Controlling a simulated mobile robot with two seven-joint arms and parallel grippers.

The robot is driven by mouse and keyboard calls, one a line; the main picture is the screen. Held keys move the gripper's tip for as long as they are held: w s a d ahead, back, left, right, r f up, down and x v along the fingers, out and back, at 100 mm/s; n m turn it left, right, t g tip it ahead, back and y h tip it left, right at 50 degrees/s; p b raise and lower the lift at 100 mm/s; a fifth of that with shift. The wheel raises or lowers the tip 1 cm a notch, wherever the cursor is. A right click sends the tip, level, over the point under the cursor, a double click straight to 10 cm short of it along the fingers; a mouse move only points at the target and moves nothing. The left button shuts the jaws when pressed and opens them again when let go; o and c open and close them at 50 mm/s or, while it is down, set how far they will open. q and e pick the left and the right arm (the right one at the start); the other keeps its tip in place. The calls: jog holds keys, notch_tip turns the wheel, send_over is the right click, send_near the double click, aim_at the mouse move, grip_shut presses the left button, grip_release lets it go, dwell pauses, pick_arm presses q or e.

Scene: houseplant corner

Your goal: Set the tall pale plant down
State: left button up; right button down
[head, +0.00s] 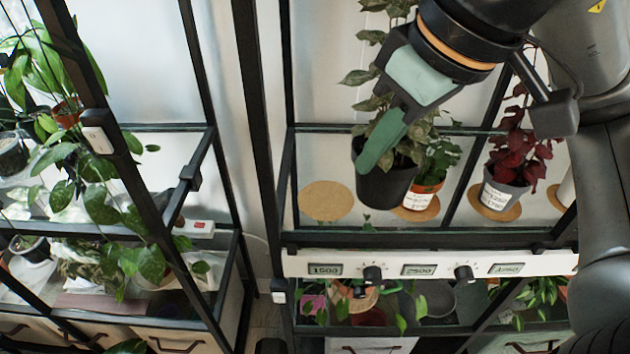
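The tall pale plant (374,102), with greyish-green leaves on tall stems, stands in a black pot (386,188). My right gripper (378,147) comes down from the top right with one green finger lying over the pot's near left rim. The other finger is hidden behind the leaves and pot. The gripper looks shut on the pot, which is upright and appears to hang above the shelf. A bare round cork mat (326,201) lies on the shelf just left of the pot. My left gripper is not in view.
Right of the black pot, a small green plant in an orange pot (424,192) stands on a cork mat, partly covered. A red-leaved plant in a grey pot (503,190) stands farther right. Black rack posts (262,130) and a knobbed front panel (345,264) border the shelf.

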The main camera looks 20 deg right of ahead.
jog(key=w+f, duration=0.8)
jog(key=w, duration=0.1)
jog(key=w+a+f, duration=0.1)
jog(key=w+f, duration=0.3)
jog(key=shift+w+f+b, duration=0.15)
jog(key=shift+f+b, duration=0.15)
jog(key=shift+f, duration=0.1)
jog(key=shift+f, duration=0.2)
jog(key=c, duration=1.1)
grip_release()
jog(key=shift+o, duration=0.2)
jog(key=shift+r, duration=0.15)
